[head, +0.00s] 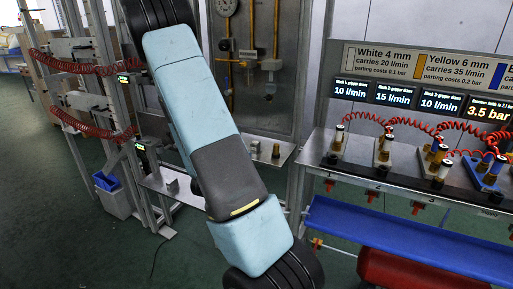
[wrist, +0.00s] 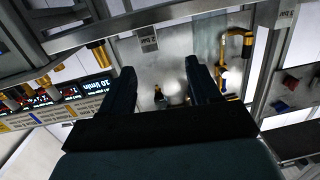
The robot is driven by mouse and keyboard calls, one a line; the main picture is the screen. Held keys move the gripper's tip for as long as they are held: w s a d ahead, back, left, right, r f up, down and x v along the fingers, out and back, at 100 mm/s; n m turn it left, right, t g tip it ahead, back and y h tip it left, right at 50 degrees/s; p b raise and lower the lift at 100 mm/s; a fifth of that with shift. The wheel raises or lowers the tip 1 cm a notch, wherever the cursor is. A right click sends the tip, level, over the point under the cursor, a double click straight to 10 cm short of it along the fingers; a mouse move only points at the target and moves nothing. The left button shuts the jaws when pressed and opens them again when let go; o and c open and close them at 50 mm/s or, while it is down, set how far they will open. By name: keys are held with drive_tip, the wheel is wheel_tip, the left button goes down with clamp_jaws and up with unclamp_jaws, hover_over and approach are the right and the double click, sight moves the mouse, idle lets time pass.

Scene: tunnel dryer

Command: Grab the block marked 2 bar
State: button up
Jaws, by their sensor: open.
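In the wrist view my gripper (wrist: 163,76) has two dark fingers spread apart with nothing held between them. A small grey block (wrist: 148,39) with dark marks lies beyond the fingertips, apart from them; I cannot read its marking. An upside-down label that seems to read 2 bar (wrist: 284,14) is on the frame at the upper right. In the head view a small metal block (head: 172,187) sits on the left shelf, and small blocks (head: 256,147) sit on the middle shelf. Their markings are too small to read. My gripper's fingers are not visible there.
A steel panel with a gauge (head: 227,6) and yellow pipes (head: 276,35) stands behind my arm. At right, a bench holds several fittings with red coiled hoses (head: 410,122) under lit displays (head: 395,94). A blue trough (head: 410,240) hangs below. Red coils (head: 90,128) hang at left.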

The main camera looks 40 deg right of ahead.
sight(257, 141)
drive_tip(key=shift+h, duration=0.5)
drive_tip(key=x, duration=0.9)
drive_tip(key=s+x, duration=0.1)
drive_tip(key=x, duration=0.4)
drive_tip(key=shift+d+f, duration=0.2)
drive_tip(key=shift+d, duration=0.1)
drive_tip(key=shift+c, duration=0.3)
clamp_jaws()
